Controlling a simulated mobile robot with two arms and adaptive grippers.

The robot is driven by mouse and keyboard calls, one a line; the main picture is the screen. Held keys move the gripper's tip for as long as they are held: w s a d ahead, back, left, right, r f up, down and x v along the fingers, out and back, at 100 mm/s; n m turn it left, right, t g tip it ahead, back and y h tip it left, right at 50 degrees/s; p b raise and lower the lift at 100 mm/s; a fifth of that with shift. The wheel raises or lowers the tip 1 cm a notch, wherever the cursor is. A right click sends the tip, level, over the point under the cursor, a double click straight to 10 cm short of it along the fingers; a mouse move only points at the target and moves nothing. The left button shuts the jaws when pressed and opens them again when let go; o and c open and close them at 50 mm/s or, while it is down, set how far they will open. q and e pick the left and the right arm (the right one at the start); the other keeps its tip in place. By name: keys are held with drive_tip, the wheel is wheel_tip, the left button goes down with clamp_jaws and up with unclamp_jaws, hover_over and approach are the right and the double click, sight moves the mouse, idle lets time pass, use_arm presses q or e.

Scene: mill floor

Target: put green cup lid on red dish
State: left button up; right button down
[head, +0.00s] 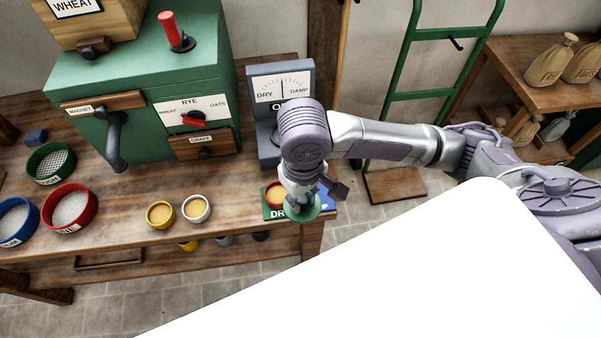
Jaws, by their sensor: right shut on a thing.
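My right gripper (301,204) points down over the front right corner of the bench, shut on the green cup lid (304,214). The lid is a round green piece, partly covered by the gripper. A small red dish (276,193) with tan contents stands on the green part of a sign mat (274,213), just left of the gripper. The gripper hides its right side. I cannot tell whether the lid touches the dish or the mat. My left gripper is not in view.
A dry/damp meter (281,86) stands behind the gripper. A yellow cup (160,214) and a white cup (196,208) stand left along the bench edge. Green, red and blue sieves are further left. A green mill (150,80) fills the back. Bare bench lies between cups and mat.

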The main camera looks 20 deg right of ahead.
drive_tip(key=w+f, duration=0.3)
drive_tip(key=w, duration=0.1)
drive_tip(key=w+a+f+p, duration=0.1)
drive_tip(key=w+f, duration=0.2)
drive_tip(key=f, duration=0.1)
drive_tip(key=w+f+p, duration=0.1)
drive_tip(key=w+f, duration=0.2)
drive_tip(key=w, duration=0.1)
drive_tip(key=shift+w+a+f, duration=0.25)
drive_tip(key=shift+w, duration=0.05)
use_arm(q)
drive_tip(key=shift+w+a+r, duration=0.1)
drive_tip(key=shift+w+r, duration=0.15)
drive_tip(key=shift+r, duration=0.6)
use_arm(e)
drive_tip(key=shift+f, duration=0.25)
drive_tip(key=shift+f, duration=0.15)
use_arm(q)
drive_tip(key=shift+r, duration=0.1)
use_arm(e)
drive_tip(key=shift+f, duration=0.35)
drive_tip(key=shift+f, duration=0.1)
drive_tip(key=c, duration=1)
unclamp_jaws()
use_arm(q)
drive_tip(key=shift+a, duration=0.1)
use_arm(e)
drive_tip(key=shift+o, duration=0.2)
